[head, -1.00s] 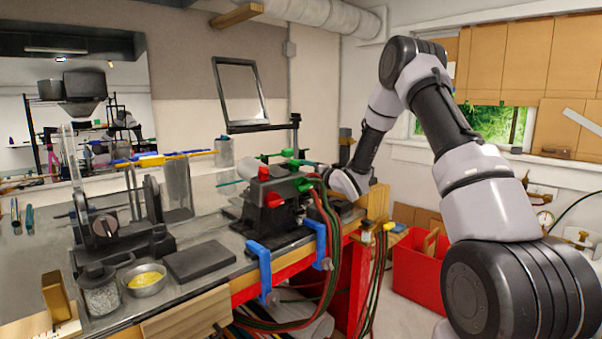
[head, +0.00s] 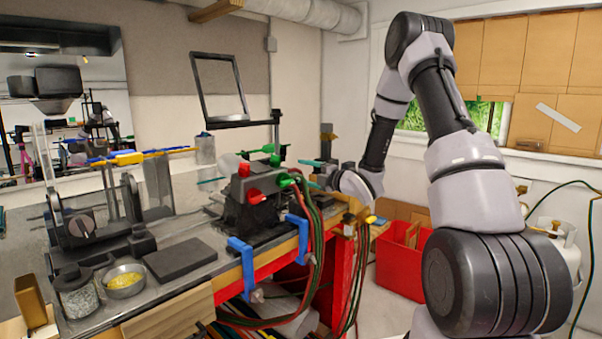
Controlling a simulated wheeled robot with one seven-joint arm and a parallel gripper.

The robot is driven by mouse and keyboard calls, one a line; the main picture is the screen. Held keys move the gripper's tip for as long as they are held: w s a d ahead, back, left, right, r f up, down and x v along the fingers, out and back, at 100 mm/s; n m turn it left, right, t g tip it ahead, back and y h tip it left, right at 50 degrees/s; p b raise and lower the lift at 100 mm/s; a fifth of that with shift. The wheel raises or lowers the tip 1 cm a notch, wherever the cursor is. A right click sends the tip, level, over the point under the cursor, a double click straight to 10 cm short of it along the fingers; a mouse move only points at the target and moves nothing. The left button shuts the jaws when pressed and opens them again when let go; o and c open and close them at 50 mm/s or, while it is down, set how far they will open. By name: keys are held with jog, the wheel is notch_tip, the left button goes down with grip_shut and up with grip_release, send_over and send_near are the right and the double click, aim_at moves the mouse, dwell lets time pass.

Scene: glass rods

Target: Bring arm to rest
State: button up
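My arm rises at the right of the head view, bends at the top and comes down to the workbench. My gripper (head: 322,178) is at the arm's low end, just right of the black burner (head: 250,208) with red and green knobs. It is small and dark against the bench clutter, and its fingers cannot be made out. A short teal rod (head: 310,163) shows close to it; I cannot tell whether they touch. Another teal rod (head: 211,180) shows left of the burner.
The bench holds a dark slab (head: 180,258), a bowl of yellow bits (head: 125,282) and a jar (head: 78,293). Blue clamps (head: 241,262) and hoses (head: 318,240) are at its front edge. A red bin (head: 402,268) and a gas cylinder (head: 563,240) are at the right.

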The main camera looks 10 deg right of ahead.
jog(key=d+r+m+h, duration=0.5)
jog(key=r+m+h, duration=0.15)
jog(key=r, duration=0.25)
jog(key=s+d+r+m+g+h, duration=0.2)
jog(key=s+d+r+m+h, duration=0.35)
jog(key=s+m, duration=0.55)
jog(key=s+a+r+m+g+y, duration=0.1)
jog(key=s+m, duration=0.5)
jog(key=s, duration=0.8)
jog(key=s+a+r+m+g+y, duration=0.1)
jog(key=s+m+g, duration=0.3)
jog(key=s, duration=1)
jog(key=shift+a+r+m+y, duration=0.25)
jog(key=shift+a+m+y, duration=0.25)
jog(key=shift+a+m, duration=0.55)
